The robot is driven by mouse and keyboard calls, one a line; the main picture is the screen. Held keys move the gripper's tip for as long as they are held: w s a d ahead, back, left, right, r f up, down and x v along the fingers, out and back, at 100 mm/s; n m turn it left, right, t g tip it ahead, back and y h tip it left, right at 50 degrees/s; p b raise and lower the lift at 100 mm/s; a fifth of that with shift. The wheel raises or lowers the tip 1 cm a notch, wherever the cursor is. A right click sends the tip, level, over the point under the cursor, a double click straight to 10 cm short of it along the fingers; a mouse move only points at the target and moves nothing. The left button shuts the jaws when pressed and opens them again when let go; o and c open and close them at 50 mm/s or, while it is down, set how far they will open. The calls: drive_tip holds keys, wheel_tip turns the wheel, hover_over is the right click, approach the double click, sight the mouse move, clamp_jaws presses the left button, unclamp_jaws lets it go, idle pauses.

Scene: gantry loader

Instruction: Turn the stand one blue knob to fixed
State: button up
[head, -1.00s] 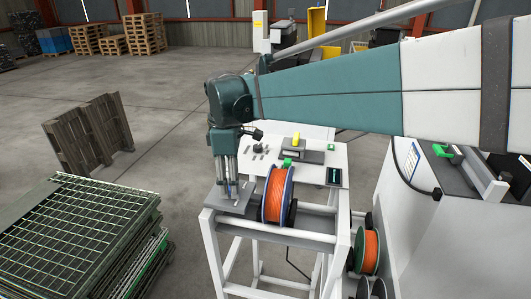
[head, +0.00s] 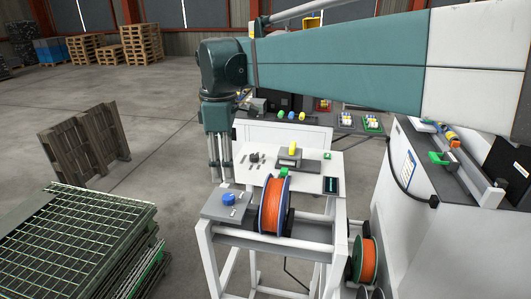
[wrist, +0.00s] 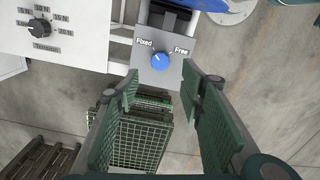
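The stand one blue knob (head: 228,198) sits on a grey plate (head: 210,208) at the left front of the white stand, left of the orange spool. In the wrist view the knob (wrist: 160,60) is unobstructed, below the printed words Fixed on the left and Free on the right. A small light mark on it appears to point up and left, toward Fixed. My gripper (head: 221,180) is above the knob and apart from it. In the wrist view the gripper (wrist: 166,90) has its two fingers wide apart with nothing between them.
The orange spool (head: 273,205) stands close right of the knob. A Tension dial (wrist: 40,27) is on the white top. Green mesh crates (head: 70,240) lie to the left, and a white machine (head: 405,200) stands at the right. Floor is clear between crates and stand.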

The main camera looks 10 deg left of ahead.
drive_tip(key=shift+r, duration=1.25)
drive_tip(key=shift+d, duration=0.1)
drive_tip(key=s+d+f+m+t, duration=0.15)
drive_tip(key=d+m, duration=0.25)
drive_tip(key=d, duration=0.7)
drive_tip(key=s+d+f+m+t+y, duration=0.1)
drive_tip(key=s+d+f+m, duration=0.2)
drive_tip(key=d, duration=0.8)
drive_tip(key=s+d+f+m+t, duration=0.15)
drive_tip(key=d+m, duration=0.35)
drive_tip(key=d, duration=0.7)
drive_tip(key=s+d+f+m+t+h, duration=0.1)
drive_tip(key=s+d+f+m+t, duration=0.1)
drive_tip(key=s+d+f+m, duration=0.4)
drive_tip(key=s+d+f+m+t, duration=0.1)
drive_tip(key=s+d+f+m, duration=0.1)
drive_tip(key=s+d+f, duration=0.45)
wheel_tip(320, 180, down, 6)
drive_tip(key=w+d+b, duration=0.1)
drive_tip(key=b, duration=0.7)
drive_tip(key=shift+w+d+r, duration=0.15)
drive_tip(key=shift+w+r, duration=0.05)
drive_tip(key=shift+w, duration=0.2)
